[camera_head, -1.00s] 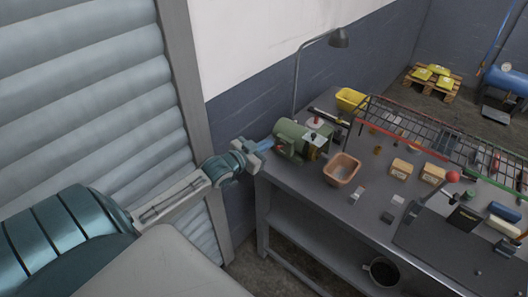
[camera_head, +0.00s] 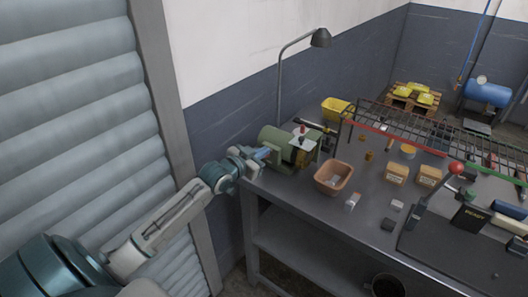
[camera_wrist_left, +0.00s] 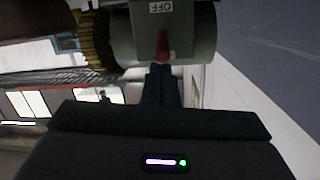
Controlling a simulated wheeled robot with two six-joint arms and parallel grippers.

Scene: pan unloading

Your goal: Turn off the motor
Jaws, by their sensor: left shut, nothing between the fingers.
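The green motor (camera_head: 279,143) stands at the left end of the grey workbench. In the left wrist view the motor (camera_wrist_left: 195,35) fills the top, with a white OFF label (camera_wrist_left: 161,7) and a red switch lever (camera_wrist_left: 162,46) below it. My left gripper (camera_head: 262,153) is at the near left end of the motor. In the left wrist view its closed blue fingers (camera_wrist_left: 160,82) point at the lever, with the tips at or very close to its lower end. I cannot tell whether they touch. My right gripper is not in view.
An orange-brown bin (camera_head: 333,178) stands right of the motor, with a yellow bin (camera_head: 338,108) behind it. A lamp (camera_head: 320,39) rises behind the motor. A wire rack (camera_head: 430,128) and small boxes (camera_head: 397,172) occupy the bench further right.

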